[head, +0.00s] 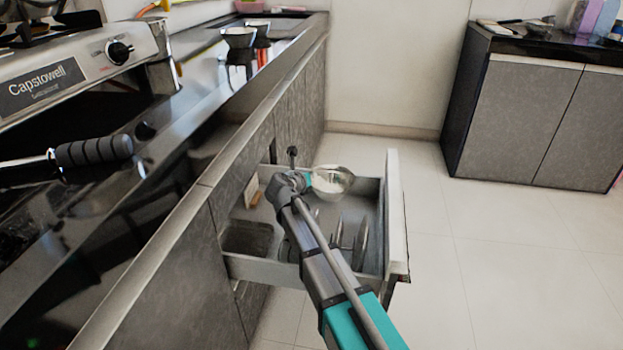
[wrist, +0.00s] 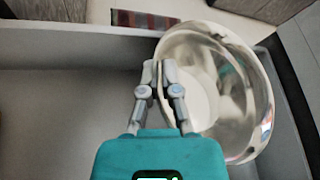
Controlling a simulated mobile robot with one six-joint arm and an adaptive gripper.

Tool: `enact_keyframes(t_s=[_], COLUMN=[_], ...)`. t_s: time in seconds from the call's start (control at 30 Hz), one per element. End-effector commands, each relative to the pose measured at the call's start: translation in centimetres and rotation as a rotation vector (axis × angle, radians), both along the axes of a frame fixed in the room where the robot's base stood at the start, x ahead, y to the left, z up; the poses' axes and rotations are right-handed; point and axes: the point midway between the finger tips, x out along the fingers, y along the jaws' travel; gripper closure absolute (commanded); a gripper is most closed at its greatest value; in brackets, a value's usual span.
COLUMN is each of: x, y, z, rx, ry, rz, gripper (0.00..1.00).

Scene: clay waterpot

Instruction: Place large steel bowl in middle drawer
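The large steel bowl (head: 341,182) is shiny and round. It is at the far end of the open drawer (head: 397,215), inside its outline; I cannot tell whether it touches the drawer floor. In the wrist view the bowl (wrist: 240,95) fills the right side and overlaps the drawer's wall at the top. My gripper (wrist: 160,68) has its fingers close together, one on each side of the bowl's left rim. In the head view my gripper (head: 308,181) is at the bowl's left side, partly hidden by my arm.
The drawer also holds a dark tray (head: 247,238), upright steel discs (head: 360,240) and a small wooden item (head: 252,191). The black counter (head: 190,135) runs along the left, with small bowls (head: 238,37) at its far end. Open floor (head: 500,260) lies right of the drawer.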

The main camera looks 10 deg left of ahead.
Motion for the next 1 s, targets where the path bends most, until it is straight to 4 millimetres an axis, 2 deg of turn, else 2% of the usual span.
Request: enact_keyframes(t_s=[0.8,1.0], x=[0.0,0.0], y=[0.0,0.0], z=[-1.2,-1.2], rx=[0.000,0.000], ry=[0.000,0.000], rz=[-0.001,0.000], gripper=[1.00,0.63])
